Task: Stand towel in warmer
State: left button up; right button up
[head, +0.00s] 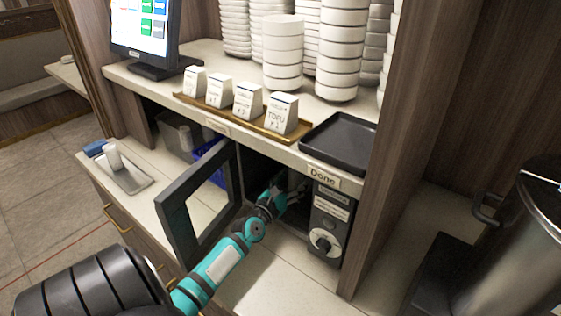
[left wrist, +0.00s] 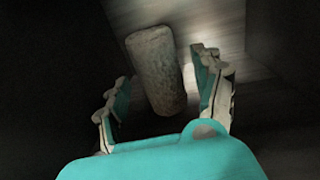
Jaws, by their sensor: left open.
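The warmer (head: 330,228) is a dark box under the counter shelf, with a knob on its front panel. Its framed door (head: 178,217) stands open to the left. My left arm reaches through the opening, and my left gripper (head: 296,193) is inside, partly in shadow. In the left wrist view, a rolled towel (left wrist: 157,68) lies between the spread fingers of the left gripper (left wrist: 163,88). The fingers are open, with gaps on both sides of the roll. I cannot tell whether the towel stands or leans. My right gripper is not in view.
A metal tray (head: 127,181) on the left counter holds a white roll (head: 113,157); a blue item (head: 94,149) is beside it. A black tray (head: 340,145) and stacked white bowls (head: 338,50) stand above. A large metal pot (head: 515,245) is at right.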

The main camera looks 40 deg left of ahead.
pick_arm(q)
jog(key=b+v, duration=0.1)
jog(key=v, duration=0.8)
jog(key=shift+s+d+r, duration=0.1)
jog(key=shift+s, duration=0.25)
